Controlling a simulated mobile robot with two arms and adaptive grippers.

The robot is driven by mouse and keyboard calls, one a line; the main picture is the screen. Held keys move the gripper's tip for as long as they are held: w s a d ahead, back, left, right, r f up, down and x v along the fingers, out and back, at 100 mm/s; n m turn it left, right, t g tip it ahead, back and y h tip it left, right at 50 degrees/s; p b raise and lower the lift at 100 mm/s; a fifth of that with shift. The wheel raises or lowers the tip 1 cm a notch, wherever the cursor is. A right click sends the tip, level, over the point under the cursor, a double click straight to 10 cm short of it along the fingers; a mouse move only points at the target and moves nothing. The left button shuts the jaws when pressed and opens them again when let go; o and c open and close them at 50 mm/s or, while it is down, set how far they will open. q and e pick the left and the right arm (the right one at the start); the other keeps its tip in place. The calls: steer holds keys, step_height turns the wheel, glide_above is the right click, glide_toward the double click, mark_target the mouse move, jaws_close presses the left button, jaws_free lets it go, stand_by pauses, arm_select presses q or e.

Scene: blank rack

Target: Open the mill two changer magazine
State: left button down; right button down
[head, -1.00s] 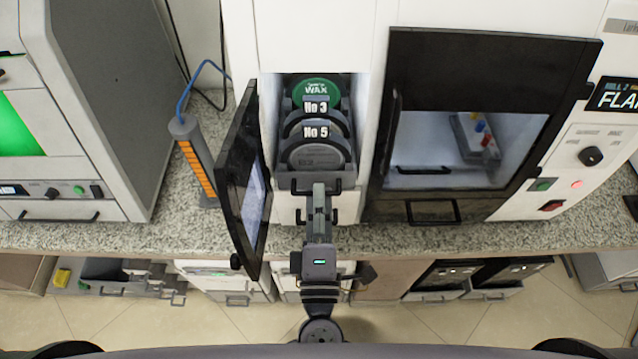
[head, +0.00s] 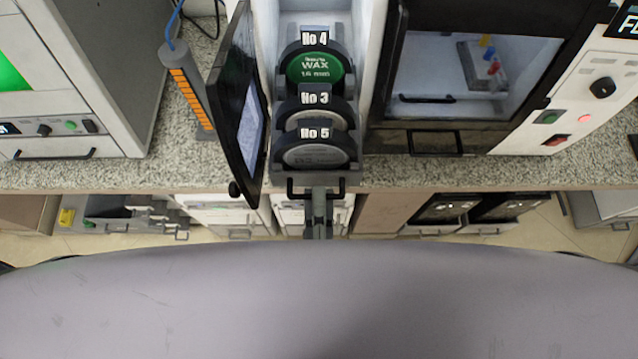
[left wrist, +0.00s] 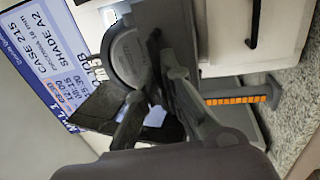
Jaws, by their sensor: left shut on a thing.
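The changer magazine (head: 318,178) is a dark grey drawer pulled out of the white mill. It carries discs in slots marked No 4 (head: 315,66), No 3 (head: 315,107) and No 5 (head: 316,150); the No 4 disc is green wax. My left gripper (head: 318,197) is shut on the dark bar handle (head: 297,190) at the magazine's front. In the left wrist view my left gripper's fingers (left wrist: 152,92) reach up to the magazine front, with a grey disc edge (left wrist: 130,58) behind them. My right gripper is in neither view.
A black door with a screen (head: 240,110) stands open left of the magazine. The mill's dark-framed window (head: 465,85) is to the right. An orange-striped post (head: 188,90) stands on the speckled counter (head: 130,172). My grey body fills the lower head view.

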arm_select(q)
steer(key=shift+s, duration=0.2)
steer(key=c, duration=2)
jaws_free()
